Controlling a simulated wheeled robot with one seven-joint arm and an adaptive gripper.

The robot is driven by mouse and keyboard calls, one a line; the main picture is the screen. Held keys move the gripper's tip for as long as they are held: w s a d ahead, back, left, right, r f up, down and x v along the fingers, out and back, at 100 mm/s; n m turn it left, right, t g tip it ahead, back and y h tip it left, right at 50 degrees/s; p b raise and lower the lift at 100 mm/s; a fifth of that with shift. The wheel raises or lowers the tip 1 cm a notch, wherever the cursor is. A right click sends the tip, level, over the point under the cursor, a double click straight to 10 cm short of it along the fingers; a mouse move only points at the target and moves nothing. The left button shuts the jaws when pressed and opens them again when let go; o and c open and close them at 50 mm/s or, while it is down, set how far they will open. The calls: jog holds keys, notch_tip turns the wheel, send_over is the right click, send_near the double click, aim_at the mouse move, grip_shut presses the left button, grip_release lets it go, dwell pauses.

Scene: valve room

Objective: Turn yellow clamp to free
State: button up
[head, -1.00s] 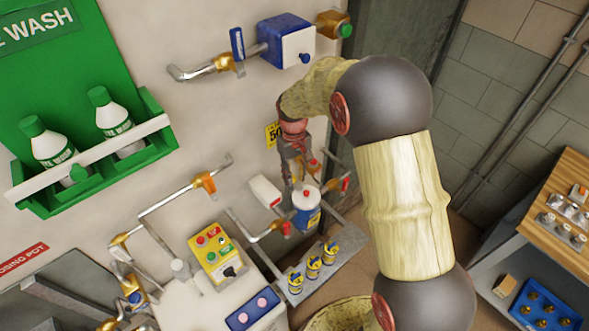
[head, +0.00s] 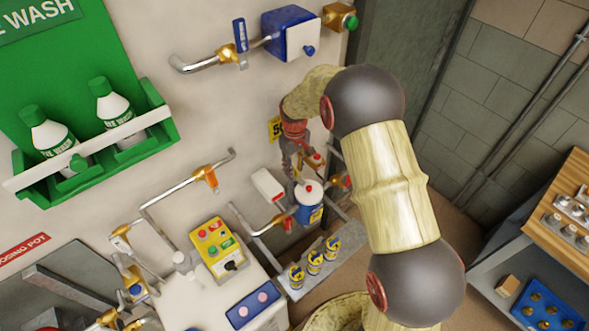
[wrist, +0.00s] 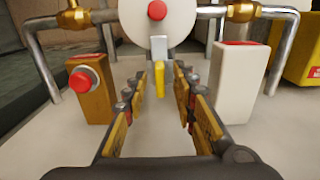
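The yellow clamp (wrist: 159,82) shows in the wrist view as a small upright yellow lever. It hangs below a pale grey block under a white round face with a red button (wrist: 157,10). My gripper (wrist: 162,92) is open, with one finger on each side of the lever and gaps visible beside it. I cannot tell how far the fingertips reach past it in depth. In the head view my gripper (head: 305,166) is just above a blue and white canister (head: 309,206) with a red top. The clamp cannot be made out there.
In the wrist view a brown box with a red button (wrist: 88,88) stands left and a white red-topped box (wrist: 238,82) right. Grey pipes with brass fittings (wrist: 75,16) flank the white face. A yellow control box (head: 217,247) lies left of the canister in the head view.

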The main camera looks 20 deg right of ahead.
jog(key=shift+f, duration=0.2)
jog(key=shift+c, duration=0.7)
grip_shut()
